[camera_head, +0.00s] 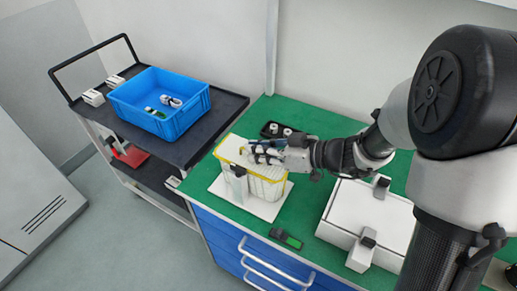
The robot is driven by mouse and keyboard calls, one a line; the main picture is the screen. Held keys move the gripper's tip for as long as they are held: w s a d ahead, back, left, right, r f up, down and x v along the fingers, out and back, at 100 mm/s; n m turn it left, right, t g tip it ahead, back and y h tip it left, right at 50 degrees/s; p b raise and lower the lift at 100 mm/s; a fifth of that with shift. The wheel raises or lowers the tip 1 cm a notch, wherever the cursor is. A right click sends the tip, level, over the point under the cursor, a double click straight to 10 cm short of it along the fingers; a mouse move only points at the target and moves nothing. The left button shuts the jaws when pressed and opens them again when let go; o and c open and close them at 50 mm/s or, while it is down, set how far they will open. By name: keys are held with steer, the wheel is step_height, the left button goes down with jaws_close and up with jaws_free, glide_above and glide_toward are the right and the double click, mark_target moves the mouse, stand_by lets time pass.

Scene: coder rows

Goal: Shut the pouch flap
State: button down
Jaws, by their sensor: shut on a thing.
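The pouch (262,188) is a pale, boxy container with yellow edging, standing upright on a white board (262,207) on the green bench top. Its pale flap (230,150) lies across the top at the left. A small dark-and-grey clip-like part (237,171) shows at its front. My gripper (250,151) reaches in from the right, lying almost level over the pouch's top. Its fingers are shut on the flap's edge, as far as I can see; the exact contact is small and partly hidden by the fingers.
A black tray (276,130) with small white items stands behind the pouch. A white box (364,217) with dark clasps is at right. A dark handheld device (286,239) lies at the bench's front. A blue bin (183,127) sits on the cart at left.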

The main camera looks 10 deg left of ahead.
steer(key=shift+s+f, duration=0.2)
steer(key=c, duration=2)
jaws_free()
steer(key=shift+r, duration=0.1)
steer(key=shift+d+r, duration=0.1)
steer(key=shift+d, duration=0.05)
steer(key=v, duration=1.1)
steer(key=shift+s+d+r, duration=0.1)
steer(key=shift+s+d, duration=0.05)
steer(key=shift+d, duration=0.15)
